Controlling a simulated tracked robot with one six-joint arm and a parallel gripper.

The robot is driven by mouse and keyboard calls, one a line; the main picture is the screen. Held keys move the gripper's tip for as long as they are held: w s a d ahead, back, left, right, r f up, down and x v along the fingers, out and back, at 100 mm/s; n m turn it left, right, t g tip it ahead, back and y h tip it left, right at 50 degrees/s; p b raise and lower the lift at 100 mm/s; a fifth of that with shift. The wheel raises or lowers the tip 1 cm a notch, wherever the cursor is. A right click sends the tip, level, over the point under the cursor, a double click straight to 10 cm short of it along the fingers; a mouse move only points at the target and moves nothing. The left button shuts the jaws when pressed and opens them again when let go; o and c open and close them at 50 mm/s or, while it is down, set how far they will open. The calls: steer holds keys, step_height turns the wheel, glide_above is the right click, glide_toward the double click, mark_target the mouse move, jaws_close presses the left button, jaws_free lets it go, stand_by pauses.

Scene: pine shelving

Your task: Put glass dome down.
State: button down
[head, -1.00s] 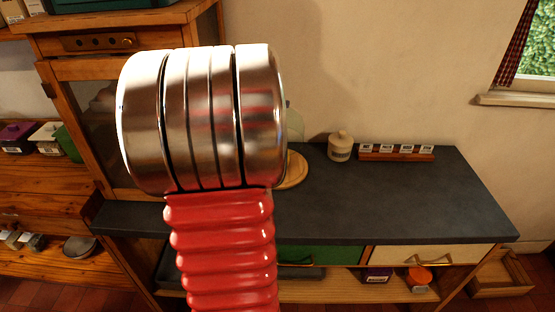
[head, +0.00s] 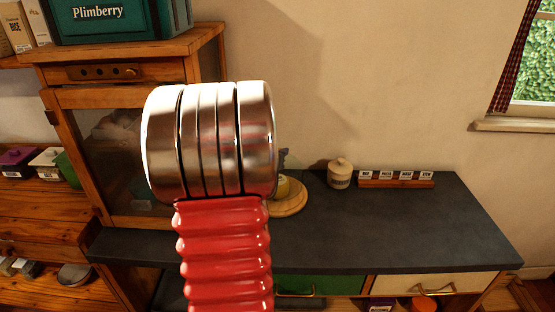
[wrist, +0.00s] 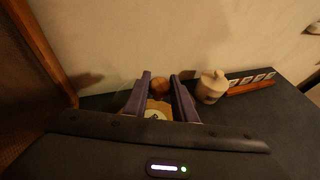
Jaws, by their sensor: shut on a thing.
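My gripper (wrist: 160,76) is shut on the round brown knob of the glass dome (wrist: 160,87) in the wrist view, with one dark finger on each side. The clear glass itself is barely visible. Below the knob in that view is a pale yellow thing with a light label (wrist: 155,114). In the head view my arm hides most of the gripper and dome. A round wooden board (head: 290,205) lies on the dark counter just right of my arm, with the yellow thing (head: 283,188) on it. I cannot tell whether the dome's rim touches the board.
A beige lidded jar (head: 340,175) stands right of the board. A wooden rack with several labelled cards (head: 396,179) is beside it at the wall. A wooden cabinet (head: 130,150) rises at the left. The dark counter's front and right (head: 410,230) are clear.

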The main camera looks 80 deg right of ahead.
steer(key=shift+f, duration=1.75)
steer(key=c, duration=1.5)
jaws_free()
steer(key=shift+f, duration=0.1)
steer(key=shift+o, duration=0.2)
steer(key=shift+r, duration=0.4)
steer(key=shift+w+a+r, duration=0.1)
steer(key=shift+a+r, duration=0.1)
steer(key=shift+a, duration=0.1)
steer(key=v, duration=1.1)
steer(key=shift+a, duration=0.2)
